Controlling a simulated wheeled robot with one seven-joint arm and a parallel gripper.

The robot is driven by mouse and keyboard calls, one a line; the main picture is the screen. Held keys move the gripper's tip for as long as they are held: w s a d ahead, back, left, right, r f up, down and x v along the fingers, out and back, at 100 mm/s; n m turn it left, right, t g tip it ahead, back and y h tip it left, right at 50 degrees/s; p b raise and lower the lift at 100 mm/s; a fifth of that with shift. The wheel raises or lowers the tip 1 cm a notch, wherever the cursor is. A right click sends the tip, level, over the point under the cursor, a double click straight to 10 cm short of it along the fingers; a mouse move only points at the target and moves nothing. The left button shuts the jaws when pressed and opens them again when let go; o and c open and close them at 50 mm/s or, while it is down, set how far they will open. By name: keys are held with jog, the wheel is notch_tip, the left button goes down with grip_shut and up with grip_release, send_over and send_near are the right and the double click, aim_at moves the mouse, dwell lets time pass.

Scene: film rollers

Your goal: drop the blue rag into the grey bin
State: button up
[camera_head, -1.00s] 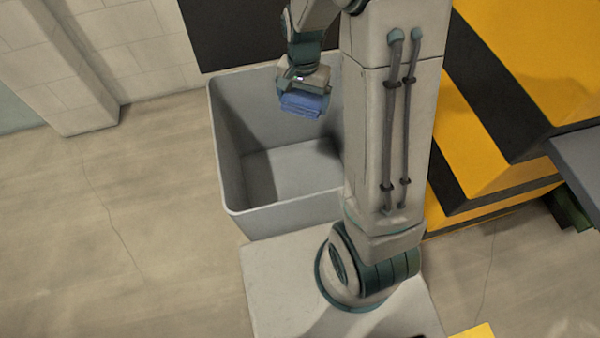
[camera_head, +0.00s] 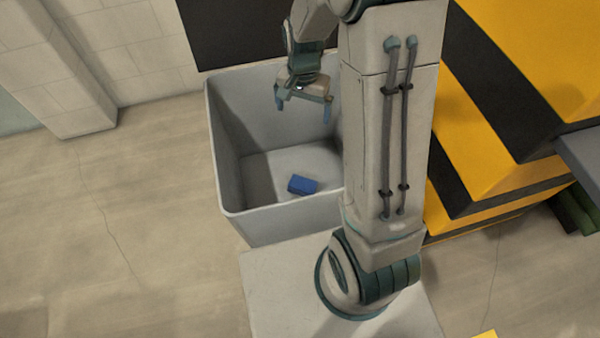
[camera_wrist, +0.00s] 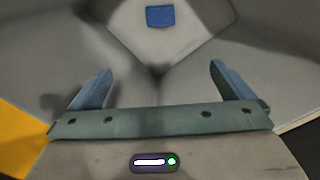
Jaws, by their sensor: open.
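The blue rag (camera_head: 302,185) is a small folded block lying on the floor of the grey bin (camera_head: 228,150). In the wrist view the rag (camera_wrist: 160,16) shows near the top, on the bin's pale floor (camera_wrist: 150,42). My gripper (camera_head: 302,108) is over the bin, pointing down, its jaws apart and empty. In the wrist view the two fingers of my gripper (camera_wrist: 160,80) stand wide apart with nothing between them. The rag is clear of the fingers. My arm hides the bin's right side in the head view.
A yellow and black striped structure (camera_head: 500,140) stands to the right of my arm. A pale wall with a pillar (camera_head: 65,80) is at the upper left, and a dark panel (camera_head: 240,30) is behind the bin. The floor (camera_head: 120,220) left of the bin is clear.

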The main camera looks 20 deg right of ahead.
notch_tip(320, 180, up, 14)
jog(key=p, duration=0.2)
jog(key=shift+f, duration=0.15)
dwell(0.4)
jog(key=s+r+n+t+p, duration=0.2)
jog(key=s+r+n+p, duration=0.5)
jog(key=s+r+p, duration=0.4)
jog(key=s+r, duration=0.2)
jog(key=s, duration=0.3)
jog(key=shift+s+r+t, duration=0.15)
jog(key=shift+r+t, duration=0.2)
jog(key=shift+t, duration=0.05)
